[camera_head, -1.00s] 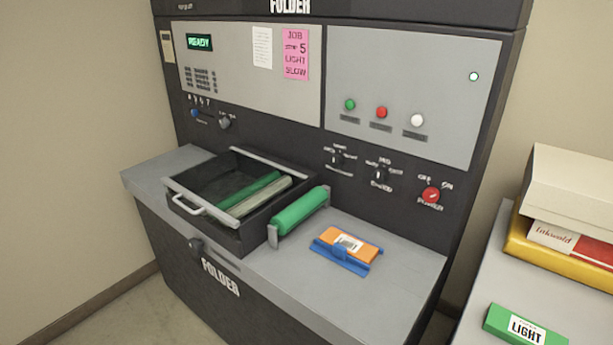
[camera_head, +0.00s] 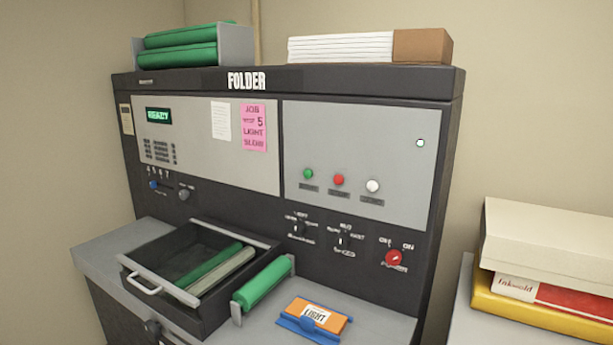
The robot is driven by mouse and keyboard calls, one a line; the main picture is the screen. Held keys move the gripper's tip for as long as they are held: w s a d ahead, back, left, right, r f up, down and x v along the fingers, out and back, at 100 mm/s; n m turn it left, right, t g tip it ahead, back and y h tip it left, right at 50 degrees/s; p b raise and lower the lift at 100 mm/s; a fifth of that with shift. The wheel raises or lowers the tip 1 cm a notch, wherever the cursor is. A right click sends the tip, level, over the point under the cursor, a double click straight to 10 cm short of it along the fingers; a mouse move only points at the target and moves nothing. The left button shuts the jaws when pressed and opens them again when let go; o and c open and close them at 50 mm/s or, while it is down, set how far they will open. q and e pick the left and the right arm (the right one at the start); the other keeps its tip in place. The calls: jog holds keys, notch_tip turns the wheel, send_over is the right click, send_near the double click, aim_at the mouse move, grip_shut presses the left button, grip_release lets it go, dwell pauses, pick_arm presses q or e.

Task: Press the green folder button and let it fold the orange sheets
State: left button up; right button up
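The folder machine (camera_head: 200,107) stands ahead with a dark body and grey panels. Its green button (camera_head: 308,174) is on the right panel, left of a red button (camera_head: 339,180) and a white button (camera_head: 373,186). The display (camera_head: 158,116) reads READY. An orange pack (camera_head: 331,314) labelled LIGHT sits in a blue holder (camera_head: 297,322) on the machine's grey shelf, right of a green roller (camera_head: 264,284). Whether it is the orange sheets I cannot tell for sure. Neither of my grippers is in view.
An open black drawer (camera_head: 137,265) with a white handle holds green and pale rolls. A red power knob (camera_head: 393,259) is on the lower panel. Green rolls (camera_head: 180,57) and a paper stack (camera_head: 340,47) lie on top. Boxes (camera_head: 550,240) stand at right.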

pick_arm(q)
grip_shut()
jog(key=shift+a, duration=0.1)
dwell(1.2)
